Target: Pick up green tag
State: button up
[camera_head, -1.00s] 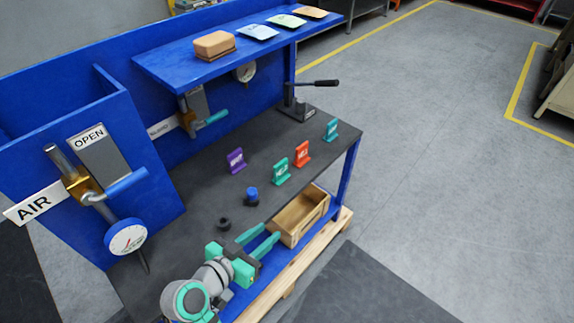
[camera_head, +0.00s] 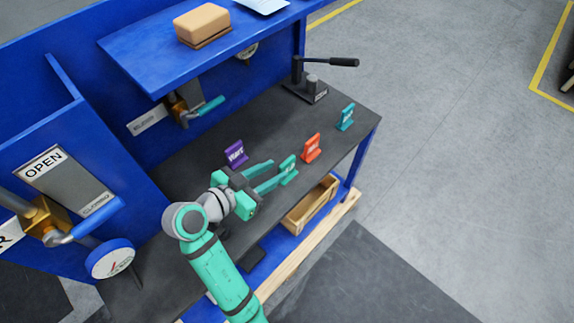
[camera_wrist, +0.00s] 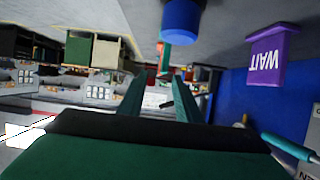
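The green tag (camera_head: 289,168) stands upright on the dark bench top, between a purple tag (camera_head: 236,154) and an orange tag (camera_head: 312,147). My gripper (camera_head: 276,172) is open, and its two teal fingers reach toward the green tag from the left. The fingertips look close to the tag, but I cannot tell whether it lies between them. In the upside-down wrist view, a gap shows between the fingers (camera_wrist: 158,95). A green piece (camera_wrist: 179,50) beyond them, partly behind a blue knob (camera_wrist: 182,18), may be the tag.
A teal tag (camera_head: 346,117) stands near the bench's right end, by a black lever device (camera_head: 308,86). A wooden box (camera_head: 312,206) sits below the bench edge. A blue shelf (camera_head: 150,64) overhangs the back. The purple tag also shows in the wrist view (camera_wrist: 268,55).

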aim_at(280, 167)
jog(key=shift+x, duration=1.2)
jog(key=x, duration=0.4)
jog(key=shift+w+a+f, duration=0.1)
jog(key=shift+w+f, duration=0.25)
jog(key=shift+w, duration=0.1)
jog(key=shift+w+f, duration=0.1)
jog(key=shift+w, duration=0.1)
jog(key=shift+d, duration=0.4)
jog(key=shift+s+a, duration=0.1)
jog(key=shift+a, duration=0.05)
jog(key=shift+c, duration=0.3)
jog(key=shift+a, duration=0.15)
grip_shut()
